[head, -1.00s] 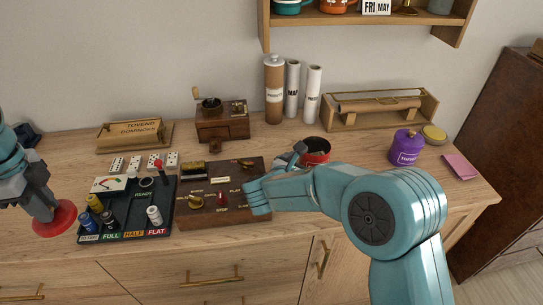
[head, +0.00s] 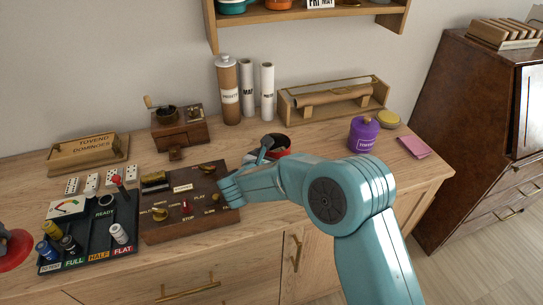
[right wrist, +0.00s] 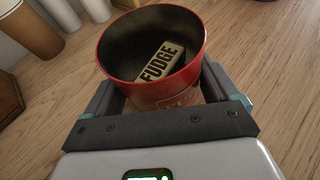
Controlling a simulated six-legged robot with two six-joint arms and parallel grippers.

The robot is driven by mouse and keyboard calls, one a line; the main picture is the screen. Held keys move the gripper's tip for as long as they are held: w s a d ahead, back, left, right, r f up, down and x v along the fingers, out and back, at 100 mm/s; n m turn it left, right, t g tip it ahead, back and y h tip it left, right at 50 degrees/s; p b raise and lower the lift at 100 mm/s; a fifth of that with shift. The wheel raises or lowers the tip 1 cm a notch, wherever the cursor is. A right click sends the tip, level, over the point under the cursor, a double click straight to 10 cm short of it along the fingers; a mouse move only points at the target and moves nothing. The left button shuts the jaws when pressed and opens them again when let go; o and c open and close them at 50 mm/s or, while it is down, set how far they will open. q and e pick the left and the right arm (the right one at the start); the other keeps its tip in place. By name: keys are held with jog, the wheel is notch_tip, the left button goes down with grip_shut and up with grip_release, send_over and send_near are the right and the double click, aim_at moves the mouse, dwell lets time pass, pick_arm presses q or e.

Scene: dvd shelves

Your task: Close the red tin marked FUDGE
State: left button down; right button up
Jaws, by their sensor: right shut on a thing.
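The red tin (head: 283,152) stands on the counter behind my right forearm, partly hidden by my arm. In the right wrist view the tin (right wrist: 166,90) is open at the top, with a dark inside and a pale block marked FUDGE (right wrist: 160,62) in it. My right gripper (right wrist: 163,96) is shut on the tin, one finger on each side of its wall. A red disc (head: 14,257), like a lid, shows at the left edge of the head view, cut off by the frame.
A purple canister (head: 363,137), a yellow round tin (head: 389,120) and a pink pad (head: 413,147) are right of the tin. Cardboard and white tubes (head: 230,95) stand behind.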

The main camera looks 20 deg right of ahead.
jog(key=shift+r, duration=0.1)
pick_arm(q)
notch_tip(320, 180, up, 2)
jog(key=shift+r+p, duration=0.1)
jog(key=shift+p, duration=1)
pick_arm(e)
notch_tip(320, 180, up, 20)
jog(key=shift+f, duration=0.1)
jog(key=o, duration=0.3)
jog(key=c, duration=0.7)
pick_arm(q)
jog(key=shift+s+a, duration=0.1)
pick_arm(e)
jog(key=shift+s+a, duration=0.1)
jog(key=shift+c, duration=0.2)
